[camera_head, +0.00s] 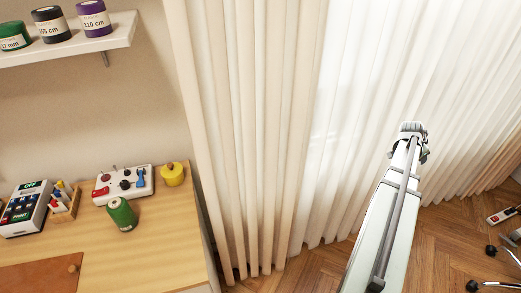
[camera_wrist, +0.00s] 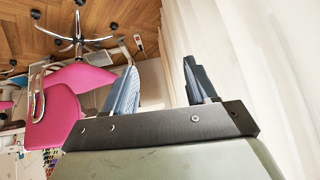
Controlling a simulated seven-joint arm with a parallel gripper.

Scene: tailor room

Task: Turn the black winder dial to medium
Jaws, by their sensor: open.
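The winder, a white box with small controls (camera_head: 146,188), sits at the back of the wooden table in the head view. Small black knobs (camera_head: 125,184) show on its top, beside red and blue parts. Which way a dial points, and any setting marks, are too small to read. My gripper (camera_wrist: 159,65) shows in the wrist view with its two fingers spread apart and nothing between them. It is far from the winder, which is not in the wrist view. In the head view my arm reaches out to the right, near the curtain.
A green spool (camera_head: 121,214) stands just in front of the winder and a yellow container (camera_head: 173,174) at its right. A white device with buttons (camera_head: 27,208) and a small wooden holder (camera_head: 65,206) are at left. A shelf (camera_head: 80,44) hangs above. A pink chair (camera_wrist: 55,115) shows in the wrist view.

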